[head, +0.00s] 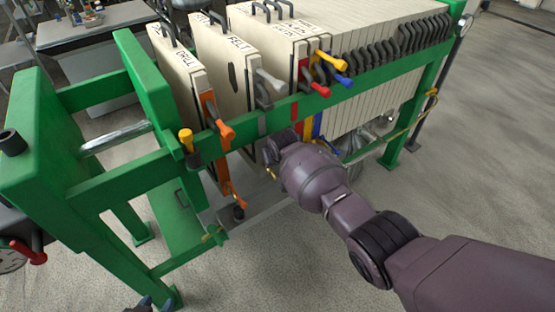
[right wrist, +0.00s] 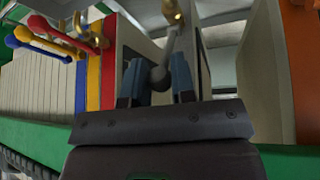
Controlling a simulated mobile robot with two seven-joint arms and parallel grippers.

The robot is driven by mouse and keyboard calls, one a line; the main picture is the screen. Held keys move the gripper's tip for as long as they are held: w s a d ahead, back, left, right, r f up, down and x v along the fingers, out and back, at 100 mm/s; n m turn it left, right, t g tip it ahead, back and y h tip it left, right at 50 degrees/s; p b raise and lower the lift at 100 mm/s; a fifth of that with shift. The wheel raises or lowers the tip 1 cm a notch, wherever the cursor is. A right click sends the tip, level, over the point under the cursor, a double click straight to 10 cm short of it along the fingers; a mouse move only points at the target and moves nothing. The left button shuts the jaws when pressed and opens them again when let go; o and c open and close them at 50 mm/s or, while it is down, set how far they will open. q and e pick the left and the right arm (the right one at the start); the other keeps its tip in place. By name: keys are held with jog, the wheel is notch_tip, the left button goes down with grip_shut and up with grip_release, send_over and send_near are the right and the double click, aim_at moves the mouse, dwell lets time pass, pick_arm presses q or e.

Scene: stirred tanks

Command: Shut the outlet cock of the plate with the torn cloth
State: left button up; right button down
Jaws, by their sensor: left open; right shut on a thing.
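The plate marked FELT (head: 228,60) has a dark tear in its pale cloth (head: 232,79). It hangs apart from its neighbours in the green press. A grey lever (head: 270,80) shows at its upper side edge. My right gripper (right wrist: 157,82) is shut on a grey lever with a ball end (right wrist: 159,77), which runs up to a brass fitting (right wrist: 172,12) in the right wrist view. In the head view my right wrist hides these fingers and that lever below the rail. My left gripper (head: 157,303) is open and empty at the bottom edge, with only its tips showing.
The plate marked DRILL (head: 172,65) has orange levers (head: 226,131). Red, yellow and blue levers (head: 342,79) sit on plates right of FELT; similar ones (right wrist: 45,45) are left of my right gripper. The green rail (head: 300,110) runs close above my right wrist. The floor in front is clear.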

jog(key=shift+f, duration=0.1)
jog(key=c, duration=1)
grip_release()
jog(key=shift+o, duration=0.2)
jog(key=shift+s+r+p, duration=0.15)
jog(key=shift+r+p, duration=0.2)
jog(key=shift+r, duration=0.25)
jog(key=p+v, duration=0.4)
jog(key=v, duration=0.5)
jog(key=shift+s+r+p, duration=0.25)
jog(key=shift+s+p, duration=0.05)
jog(key=shift+p, duration=0.1)
jog(key=shift+d, duration=0.15)
